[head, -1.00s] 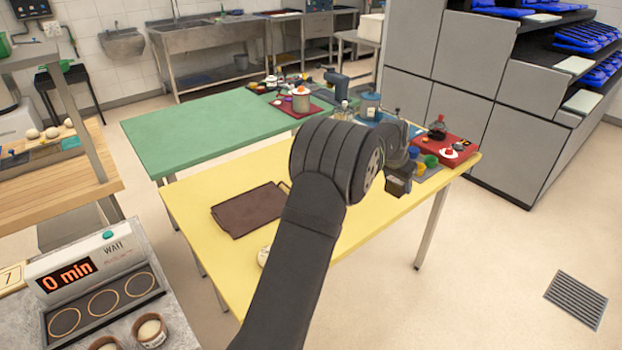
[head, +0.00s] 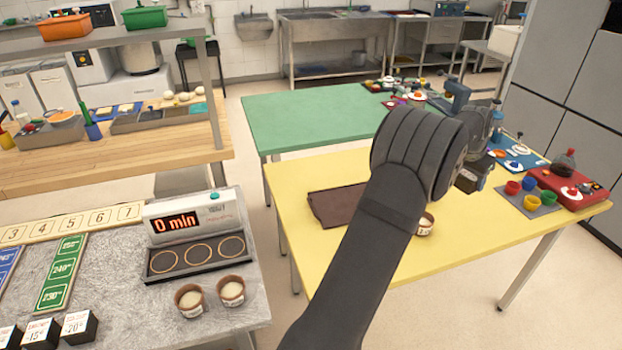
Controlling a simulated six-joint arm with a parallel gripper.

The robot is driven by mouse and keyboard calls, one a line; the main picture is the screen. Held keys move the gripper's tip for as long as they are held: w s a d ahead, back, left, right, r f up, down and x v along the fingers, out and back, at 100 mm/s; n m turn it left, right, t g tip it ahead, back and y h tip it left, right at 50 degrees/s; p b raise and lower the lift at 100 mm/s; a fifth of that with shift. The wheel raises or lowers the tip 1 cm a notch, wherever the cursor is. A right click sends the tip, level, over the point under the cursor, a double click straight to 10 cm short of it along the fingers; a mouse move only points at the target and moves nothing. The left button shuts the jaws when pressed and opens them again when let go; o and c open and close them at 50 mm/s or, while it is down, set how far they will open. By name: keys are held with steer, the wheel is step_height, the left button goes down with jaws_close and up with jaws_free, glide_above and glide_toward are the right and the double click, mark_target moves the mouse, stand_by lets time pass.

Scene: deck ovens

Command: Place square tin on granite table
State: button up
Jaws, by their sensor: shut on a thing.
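The granite table (head: 135,310) is the grey speckled top at the lower left. My gripper (head: 470,180) is over the right part of the yellow table, partly hidden behind my own arm. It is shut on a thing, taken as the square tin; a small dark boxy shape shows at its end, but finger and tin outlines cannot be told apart. The gripper is well to the right of the granite table.
The granite table carries a timer (head: 187,221) on a three-ring stand, two cups (head: 189,300), a numbered strip, temperature cards and dark blocks. Bare stone lies in its middle. The yellow table (head: 330,262) holds a brown tray (head: 330,206), a cup and coloured pots. A shelf stands behind left.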

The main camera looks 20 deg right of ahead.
steer(key=w+a+n+t+y, duration=0.15)
steer(key=w+a+n, duration=0.45)
steer(key=w+a, duration=2.05)
steer(key=w+a+n+t+y, duration=0.1)
steer(key=w+a+n, duration=0.2)
steer(key=a, duration=1.5)
steer(key=w+a+n+t+y, duration=0.1)
steer(key=w+a+n, duration=0.25)
steer(key=a, duration=1.55)
steer(key=s+a+n+y, duration=0.1)
steer(key=s+a+n, duration=0.3)
steer(key=a, duration=1.3)
steer(key=s+a+n+y, duration=0.15)
steer(key=s+a, duration=0.45)
steer(key=a, duration=1.2)
steer(key=s+a+n+g+y, duration=0.15)
steer(key=s+a+n, duration=0.45)
steer(key=s+a, duration=1.55)
steer(key=s+a+f, duration=0.1)
steer(key=a+f, duration=0.2)
steer(key=f, duration=0.1)
steer(key=s+a+f, duration=0.2)
steer(key=a+f, duration=0.2)
steer(key=s+a+f, duration=0.2)
steer(key=a+f, duration=0.1)
steer(key=f, duration=0.1)
steer(key=shift+s+a, duration=0.1)
steer(key=shift+a, duration=0.1)
steer(key=shift+f, duration=2)
